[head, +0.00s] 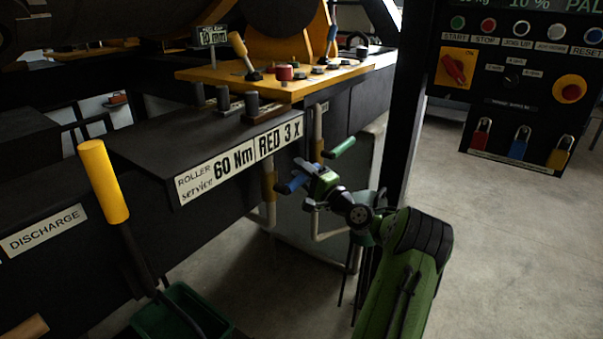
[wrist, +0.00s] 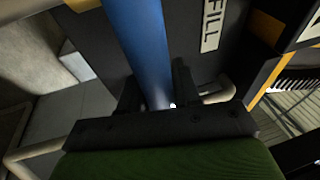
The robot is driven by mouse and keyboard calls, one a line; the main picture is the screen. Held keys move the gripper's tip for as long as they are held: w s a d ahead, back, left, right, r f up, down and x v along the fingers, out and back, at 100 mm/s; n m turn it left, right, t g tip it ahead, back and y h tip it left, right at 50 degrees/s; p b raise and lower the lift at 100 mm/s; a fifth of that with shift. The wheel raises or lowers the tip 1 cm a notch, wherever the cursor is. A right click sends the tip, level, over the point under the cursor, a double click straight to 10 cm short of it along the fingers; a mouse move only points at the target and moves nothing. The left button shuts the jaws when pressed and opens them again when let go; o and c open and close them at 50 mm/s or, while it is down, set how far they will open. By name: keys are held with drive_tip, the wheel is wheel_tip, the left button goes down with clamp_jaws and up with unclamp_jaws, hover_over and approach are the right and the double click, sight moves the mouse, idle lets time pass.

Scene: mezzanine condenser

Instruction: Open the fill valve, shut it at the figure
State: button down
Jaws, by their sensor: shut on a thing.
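The fill valve's blue lever handle (head: 290,186) stands out from the side of the dark machine, below the roller service sign. It also shows in the wrist view (wrist: 141,40), running up between my fingers beside a white FILL label (wrist: 211,22). My gripper (head: 308,187) is shut around the blue handle; in the wrist view, the dark fingers (wrist: 156,92) lie on either side of it. The valve body is hidden, so I cannot tell how far it is turned. A small display (head: 213,36) stands at the back left; its figure is too small to read surely.
A green handle (head: 341,148) is just right of my gripper. White pipes (head: 319,233) run below. A yellow-gripped lever (head: 103,180) and a green bin (head: 180,312) are at left. A control panel (head: 515,85) hangs at right. The floor at right is clear.

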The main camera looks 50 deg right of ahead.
drive_tip(key=c, duration=0.9)
unclamp_jaws()
drive_tip(key=p+v, duration=0.1)
drive_tip(key=v, duration=1.4)
drive_tip(key=shift+s, duration=0.4)
